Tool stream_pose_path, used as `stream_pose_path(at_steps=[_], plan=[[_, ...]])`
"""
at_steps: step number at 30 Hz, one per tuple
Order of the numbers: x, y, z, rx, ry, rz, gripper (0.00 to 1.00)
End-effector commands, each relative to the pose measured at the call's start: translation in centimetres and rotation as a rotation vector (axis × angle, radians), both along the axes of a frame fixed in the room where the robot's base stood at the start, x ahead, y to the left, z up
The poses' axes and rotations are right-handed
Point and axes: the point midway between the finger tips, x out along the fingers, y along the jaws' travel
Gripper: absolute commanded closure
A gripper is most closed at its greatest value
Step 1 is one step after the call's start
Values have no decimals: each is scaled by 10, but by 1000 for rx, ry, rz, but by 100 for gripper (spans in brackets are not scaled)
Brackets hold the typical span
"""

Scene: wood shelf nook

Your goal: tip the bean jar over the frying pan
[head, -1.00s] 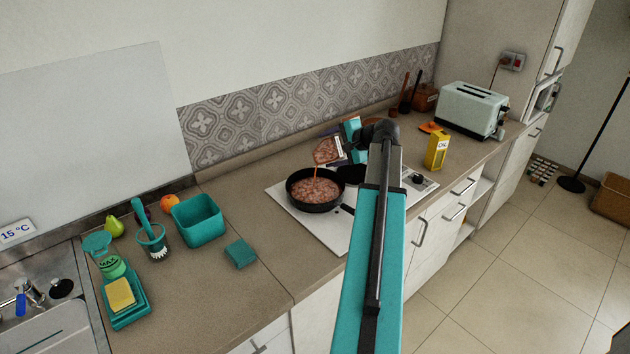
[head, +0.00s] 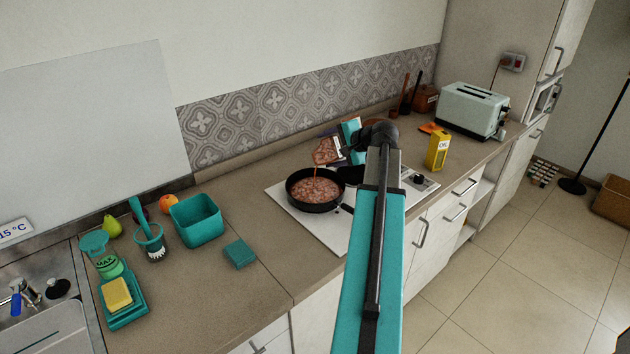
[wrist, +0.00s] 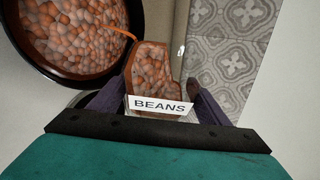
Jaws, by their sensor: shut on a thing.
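The bean jar (head: 326,150) is tilted above the frying pan with its mouth toward the pan. In the wrist view the jar (wrist: 151,68) holds beans and bears a white BEANS label. A thin orange-brown stream runs from its mouth into the black frying pan (head: 334,205). The pan is full of beans in sauce across its visible bottom, and part of it shows in the wrist view (wrist: 117,72). My gripper (wrist: 155,92) is shut on the jar, a finger on each side. In the head view my arm hides part of the gripper.
The pan stands on a white hob (head: 285,197). A yellow oil carton (head: 437,151) and a toaster (head: 470,109) stand to the right. A teal bin (head: 196,220) and a teal sponge-like block (head: 240,253) lie left, with bare counter between them and the hob.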

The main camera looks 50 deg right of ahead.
Motion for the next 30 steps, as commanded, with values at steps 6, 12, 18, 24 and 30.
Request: stream_pose_path(at_steps=[6, 12, 18, 24, 30], plan=[[0, 3, -1, -20, -5, 0, 70], [-1, 5, -1, -37, -9, 0, 70], [-1, 7, -2, -51, -12, 0, 70], [-2, 9, -2, -65, -16, 0, 70], [-2, 10, -3, -76, -17, 0, 70]])
